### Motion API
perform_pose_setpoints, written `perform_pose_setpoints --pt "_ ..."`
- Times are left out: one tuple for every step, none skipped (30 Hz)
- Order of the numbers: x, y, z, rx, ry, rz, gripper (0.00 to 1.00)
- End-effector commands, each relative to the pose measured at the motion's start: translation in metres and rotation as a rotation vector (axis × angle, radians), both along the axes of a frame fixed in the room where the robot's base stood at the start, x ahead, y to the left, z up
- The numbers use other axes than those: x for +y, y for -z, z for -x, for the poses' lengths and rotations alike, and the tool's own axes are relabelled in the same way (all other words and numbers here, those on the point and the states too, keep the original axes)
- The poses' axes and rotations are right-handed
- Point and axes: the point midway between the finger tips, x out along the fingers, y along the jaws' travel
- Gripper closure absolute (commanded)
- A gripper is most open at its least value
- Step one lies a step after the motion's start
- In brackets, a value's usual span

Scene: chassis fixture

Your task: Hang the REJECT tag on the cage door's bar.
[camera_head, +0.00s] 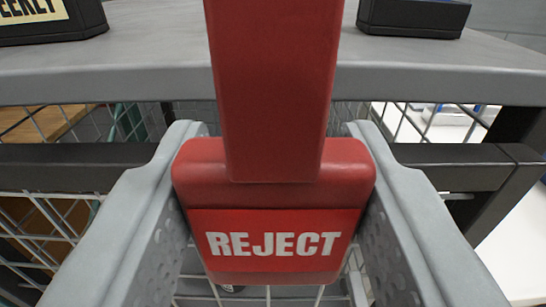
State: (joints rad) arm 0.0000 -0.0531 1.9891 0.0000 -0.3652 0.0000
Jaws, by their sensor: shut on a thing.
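My gripper (272,150) is shut on the red REJECT tag (275,265), one grey finger on each side of its body. The tag faces me with white letters reading REJECT. Its thick red upper part rises past the top edge of the view, so its upper end is out of sight. A dark horizontal bar (85,166) runs behind the tag and fingers, across the wire mesh. The tag hides the bar's middle. I cannot tell whether the tag touches the bar.
A grey top surface (130,75) lies above the mesh. On it stand a black block with a cream label (35,10), lettering cut off, at the left and a dark block with a blue edge (415,15) at the right. White mesh wires (35,225) show below the bar.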

Motion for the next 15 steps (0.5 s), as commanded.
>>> perform_pose_setpoints --pt "0.000 0.018 0.012 0.003 0.000 0.000 0.75" --pt "0.000 0.028 0.018 0.004 0.000 0.000 0.75" --pt "0.000 0.040 0.027 0.004 0.000 0.000 0.75" --pt "0.000 0.050 0.034 0.003 0.000 0.000 0.75" --pt "0.000 0.059 0.041 0.004 0.000 0.000 0.75" --pt "0.000 0.072 0.051 0.004 0.000 0.000 0.75" --pt "0.000 0.081 0.058 0.003 0.000 0.000 0.75" --pt "0.000 0.090 0.066 0.004 0.000 0.000 0.75" --pt "0.000 0.101 0.075 0.003 0.000 0.000 0.75" --pt "0.000 0.110 0.083 0.003 0.000 0.000 0.75" --pt "0.000 0.117 0.089 0.003 0.000 0.000 0.75" --pt "0.000 0.126 0.098 0.002 0.000 0.000 0.75" --pt "0.000 0.133 0.104 0.004 0.000 0.000 0.75" --pt "0.000 0.138 0.109 0.002 0.000 0.000 0.75" --pt "0.000 0.145 0.116 0.002 0.000 0.000 0.75"
